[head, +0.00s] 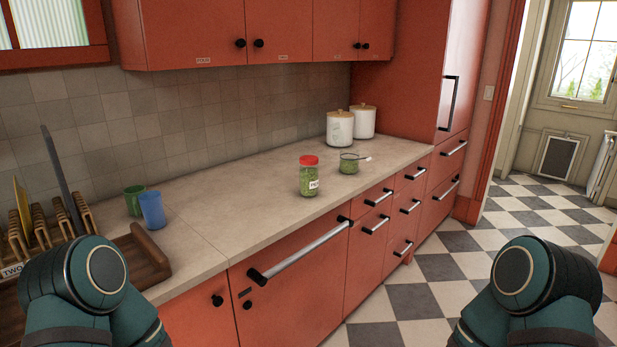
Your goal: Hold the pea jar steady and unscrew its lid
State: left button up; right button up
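The pea jar (309,180) stands upright on the counter, near its front edge. It is clear glass with green peas inside and a white label on its front. Its red lid (309,160) sits on top of the jar. My arms show only as teal and dark links at the bottom left and bottom right of the head view. Neither gripper is in view, and nothing touches the jar.
A glass bowl (349,166) of green contents with a utensil stands right of the jar. White canisters (340,129) stand behind. Blue (152,210) and green (134,200) cups and a wooden rack (139,257) are at left. The counter (225,205) between is clear.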

aim_at(308, 175)
jog(key=i+l+u, duration=0.1)
jog(key=u, duration=0.25)
jog(key=i+l+u, duration=0.1)
jog(key=u, duration=0.25)
jog(key=i+l+u, duration=0.1)
jog(key=l+u, duration=0.25)
jog(key=i+l+u, duration=0.15)
jog(key=l, duration=0.3)
jog(key=l+u, duration=0.2)
jog(key=l, duration=0.25)
jog(key=i+l, duration=0.1)
jog(key=l, duration=0.55)
jog(key=i+l+u, duration=0.1)
jog(key=l, duration=0.55)
jog(key=i+l, duration=0.1)
jog(key=l, duration=0.55)
jog(key=u, duration=0.05)
